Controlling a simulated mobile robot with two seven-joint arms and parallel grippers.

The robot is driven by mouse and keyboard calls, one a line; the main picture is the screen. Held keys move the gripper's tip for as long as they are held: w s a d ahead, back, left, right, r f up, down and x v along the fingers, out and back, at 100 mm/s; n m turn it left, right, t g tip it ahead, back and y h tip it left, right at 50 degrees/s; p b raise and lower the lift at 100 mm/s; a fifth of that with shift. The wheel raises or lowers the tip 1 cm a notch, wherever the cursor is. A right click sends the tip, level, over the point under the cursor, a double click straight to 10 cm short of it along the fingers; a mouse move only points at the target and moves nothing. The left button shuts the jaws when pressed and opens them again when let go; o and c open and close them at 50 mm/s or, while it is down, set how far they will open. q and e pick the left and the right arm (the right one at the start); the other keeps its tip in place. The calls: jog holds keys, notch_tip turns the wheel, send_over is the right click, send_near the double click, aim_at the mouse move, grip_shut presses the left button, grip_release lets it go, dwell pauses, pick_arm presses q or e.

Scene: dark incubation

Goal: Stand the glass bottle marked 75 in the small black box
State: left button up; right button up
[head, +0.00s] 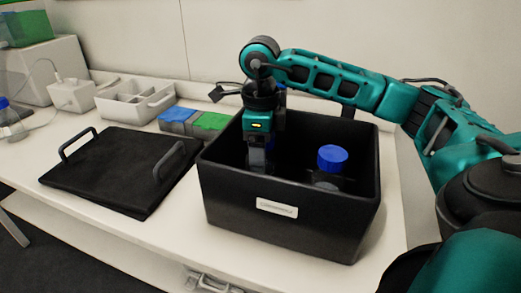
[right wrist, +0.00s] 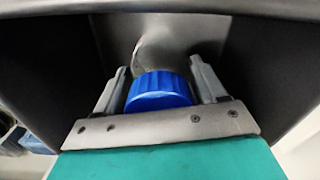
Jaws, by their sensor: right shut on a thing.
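The black box (head: 285,226) stands open on the bench with a pale label on its front. My right gripper (head: 258,162) reaches down into its left part. In the right wrist view the gripper is shut on a bottle with a blue cap (right wrist: 160,91), the cap sitting between the two fingers. A second bottle with a blue cap (head: 332,158) stands upright in the right part of the box, apart from the gripper. The front wall hides the lower parts of both bottles and the box floor. No number is readable. My left gripper is out of view.
A black lid (head: 115,172) with two handles lies left of the box. Behind are a blue and green rack (head: 195,121), a white divided tray (head: 135,102) and a white device (head: 71,95). Another blue-capped bottle (head: 8,122) stands at the far left. A wall rises behind the bench.

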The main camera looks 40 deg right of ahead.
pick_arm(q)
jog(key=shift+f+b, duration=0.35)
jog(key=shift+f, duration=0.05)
pick_arm(e)
jog(key=shift+f, duration=0.55)
jog(key=o, duration=1.6)
jog(key=shift+o, duration=0.2)
notch_tip(320, 180, up, 4)
jog(key=shift+r+p, duration=0.15)
jog(key=shift+p, duration=0.3)
notch_tip(320, 180, up, 7)
jog(key=shift+r+p, duration=0.2)
jog(key=shift+p, duration=0.9)
jog(key=shift+r, duration=0.35)
jog(key=shift+r+p, duration=0.3)
jog(key=shift+p, duration=0.05)
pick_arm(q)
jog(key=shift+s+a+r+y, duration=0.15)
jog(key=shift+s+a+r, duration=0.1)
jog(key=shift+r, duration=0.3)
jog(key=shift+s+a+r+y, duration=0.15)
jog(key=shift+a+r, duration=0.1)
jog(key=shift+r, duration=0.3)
pick_arm(e)
jog(key=shift+f, duration=0.1)
